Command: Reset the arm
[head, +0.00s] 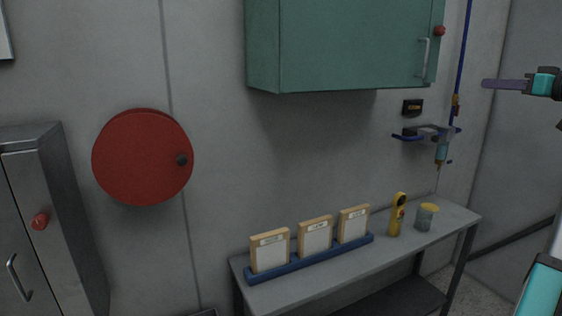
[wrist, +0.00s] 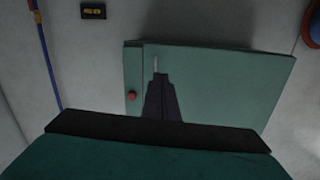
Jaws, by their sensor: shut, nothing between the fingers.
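My gripper (head: 487,84) is at the upper right of the head view, held up in the air to the right of the green wall cabinet (head: 340,45). Its fingers are closed together and hold nothing. In the wrist view, the dark shut fingers (wrist: 160,78) appear in front of the green cabinet (wrist: 220,85), near its handle (wrist: 156,64). From this view I cannot tell the gap between fingertips and cabinet. Part of my teal arm shows at the right edge of the head view.
A grey table (head: 450,222) holds a blue rack (head: 310,260) with three framed boxes, a yellow device (head: 397,215) and a yellow-lidded jar (head: 427,217). A blue pipe (head: 462,50) and bracket (head: 430,132) are on the wall. A red disc (head: 140,157) and metal locker (head: 60,220) stand left.

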